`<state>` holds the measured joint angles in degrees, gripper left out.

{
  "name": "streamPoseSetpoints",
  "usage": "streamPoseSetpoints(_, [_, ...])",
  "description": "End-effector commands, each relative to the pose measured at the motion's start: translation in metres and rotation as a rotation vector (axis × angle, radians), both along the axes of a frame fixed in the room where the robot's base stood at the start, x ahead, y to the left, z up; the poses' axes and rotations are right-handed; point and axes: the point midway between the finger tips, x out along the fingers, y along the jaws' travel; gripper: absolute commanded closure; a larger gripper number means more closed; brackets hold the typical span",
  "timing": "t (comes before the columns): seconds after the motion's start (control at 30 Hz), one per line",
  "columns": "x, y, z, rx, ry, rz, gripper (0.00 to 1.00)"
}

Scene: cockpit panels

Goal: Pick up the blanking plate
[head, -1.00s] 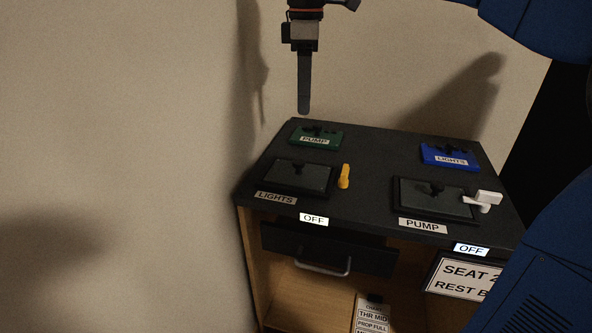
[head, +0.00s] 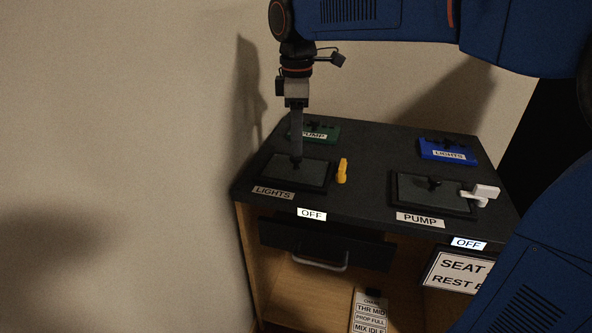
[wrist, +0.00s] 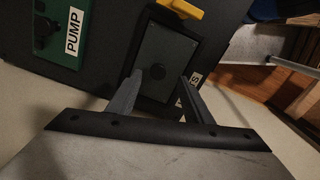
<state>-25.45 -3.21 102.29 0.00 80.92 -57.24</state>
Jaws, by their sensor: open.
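A dark grey blanking plate (head: 310,174) with a small black knob sits in a black frame behind the LIGHTS label, at the left of the console top. In the wrist view the plate (wrist: 178,50) lies below my gripper (wrist: 171,76), and its round knob shows between the two fingertips. My gripper (head: 296,156) is open and points down at the knob in the head view; I cannot tell whether it touches. A second, similar plate (head: 420,190) sits in the frame behind the PUMP label at the right.
A yellow lever (head: 342,171) stands just right of the left frame, and a white lever (head: 483,194) beside the right one. A green PUMP module (head: 328,134) and a blue LIGHTS module (head: 448,151) lie at the back. A drawer (head: 325,245) is below.

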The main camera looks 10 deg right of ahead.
Motion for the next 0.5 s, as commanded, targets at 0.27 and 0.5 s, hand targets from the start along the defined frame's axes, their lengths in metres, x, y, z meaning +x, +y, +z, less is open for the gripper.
streamPoseSetpoints(0.27, [0.003, -0.001, -0.029, -0.001, 0.002, -0.001, 0.54])
streamPoseSetpoints(0.5, [0.003, -0.001, -0.052, 0.000, 0.001, 0.000, 0.54])
